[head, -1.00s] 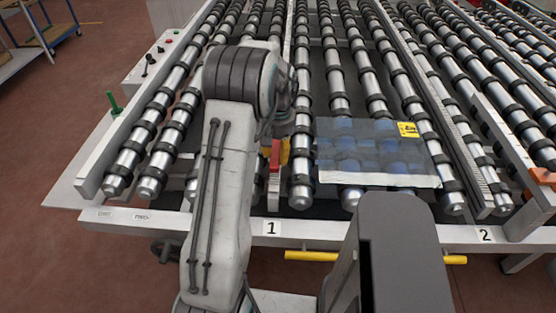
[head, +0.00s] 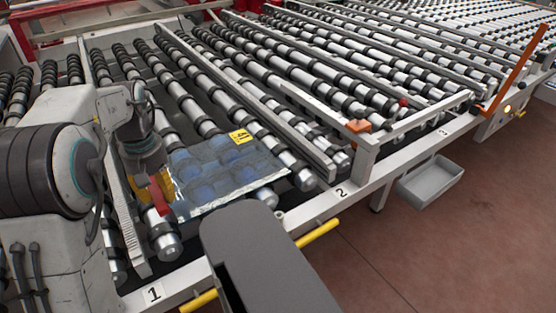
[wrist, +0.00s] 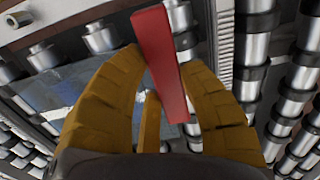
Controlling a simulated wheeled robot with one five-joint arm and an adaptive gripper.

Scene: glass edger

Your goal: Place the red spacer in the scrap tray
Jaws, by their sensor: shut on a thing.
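My gripper (head: 152,188) has yellow fingers and is shut on the red spacer (head: 159,198), a slim red bar. The grey scrap tray (head: 441,191) is at the right, low beside the machine's front frame, past number 2. Its visible inside looks empty.
The glass sheet (head: 222,172) lies on the rollers beside my gripper. A white rail with an orange block (head: 358,126) and an orange upright bar (head: 517,68) stand along the front edge. Yellow handles (head: 318,233) stick out below the frame. Red floor on the right is open.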

